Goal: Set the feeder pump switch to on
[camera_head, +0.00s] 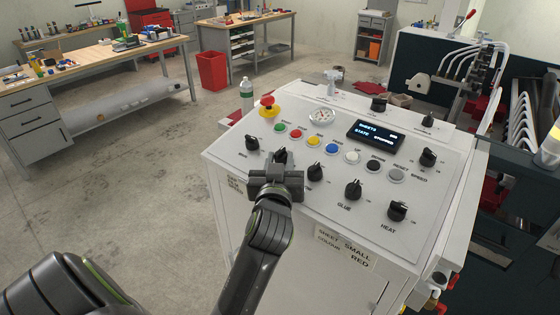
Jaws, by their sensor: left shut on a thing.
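The white control panel (338,215) has a front row of black rotary knobs. My left gripper (280,168) reaches over the row from below and is shut on the second knob from the left (282,155). Only the top of that knob shows past the jaws. The gripper hides its label and its pointer, so I cannot read which switch it is or how it is set. My right gripper is not in view.
Beside the gripper are a black knob (252,142) on the left and another (315,172) on the right, then the glue (353,190) and heat (397,210) knobs. Coloured buttons, a red emergency stop (267,101) and a lit display (375,134) lie behind.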

